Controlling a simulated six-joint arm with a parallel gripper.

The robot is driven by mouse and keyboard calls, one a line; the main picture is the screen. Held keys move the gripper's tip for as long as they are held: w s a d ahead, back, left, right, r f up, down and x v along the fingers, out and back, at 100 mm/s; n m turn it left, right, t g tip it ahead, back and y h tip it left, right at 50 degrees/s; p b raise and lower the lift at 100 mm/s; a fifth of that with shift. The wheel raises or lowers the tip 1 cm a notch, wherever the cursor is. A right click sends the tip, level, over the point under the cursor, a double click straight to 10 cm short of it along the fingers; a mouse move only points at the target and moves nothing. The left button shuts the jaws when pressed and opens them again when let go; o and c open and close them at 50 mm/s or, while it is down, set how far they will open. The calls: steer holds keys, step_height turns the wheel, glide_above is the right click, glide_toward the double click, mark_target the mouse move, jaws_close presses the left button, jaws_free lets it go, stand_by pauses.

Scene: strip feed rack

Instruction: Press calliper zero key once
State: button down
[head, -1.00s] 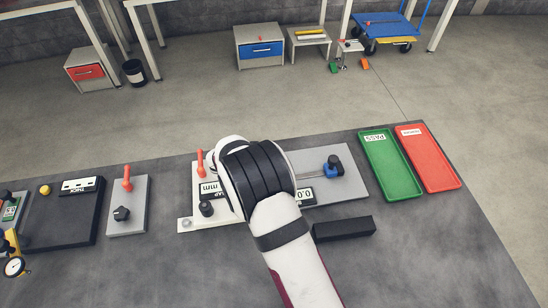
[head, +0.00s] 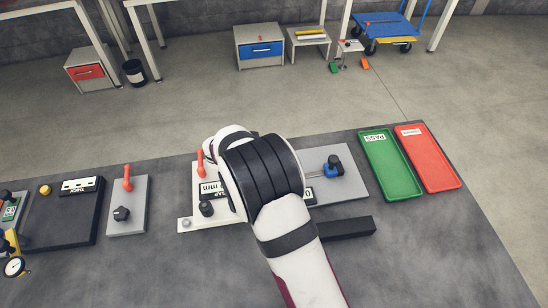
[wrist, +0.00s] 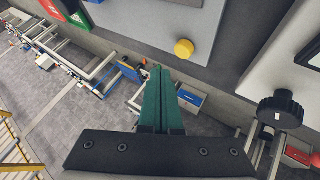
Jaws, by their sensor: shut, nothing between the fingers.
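In the wrist view, a round yellow key (wrist: 184,48) stands up from a light grey plate (wrist: 150,22). My gripper (wrist: 158,72), with dark green fingers, is shut and empty. Its fingertips appear just below the key in the picture, and I cannot tell the gap in depth. In the head view, my arm's end covers the middle of the gauge plate (head: 350,185) and hides this key and my fingertips. Part of a display marked mm (head: 211,190) shows left of my arm.
A black knob (head: 207,208) and a red lever (head: 200,163) stand left of my arm. A blue slide piece (head: 333,170) and a black bar (head: 350,228) are on its right. Green (head: 390,165) and red (head: 428,158) trays lie further right. Another yellow button (head: 44,190) is at far left.

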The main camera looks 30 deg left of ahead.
steer(key=shift+r, duration=1.55)
steer(key=s+d+r+m+g+h, duration=0.1)
steer(key=s+d+r+m+g, duration=0.2)
steer(key=d, duration=0.7)
steer(key=d+r+m+g+h, duration=0.1)
steer(key=d+r+m, duration=0.3)
steer(key=d, duration=0.7)
steer(key=s+d+r+m+g+h, duration=0.2)
steer(key=d+r, duration=0.3)
steer(key=d, duration=0.5)
steer(key=s+d+m+g+y, duration=0.1)
steer(key=s+d+m+y, duration=0.1)
steer(key=s, duration=0.8)
steer(key=s+d+m+g+y, duration=0.2)
steer(key=s+d+m+y, duration=0.1)
steer(key=s, duration=0.7)
steer(key=shift+s+r+y, duration=0.3)
steer(key=shift+r+y, duration=0.05)
steer(key=shift+y, duration=0.25)
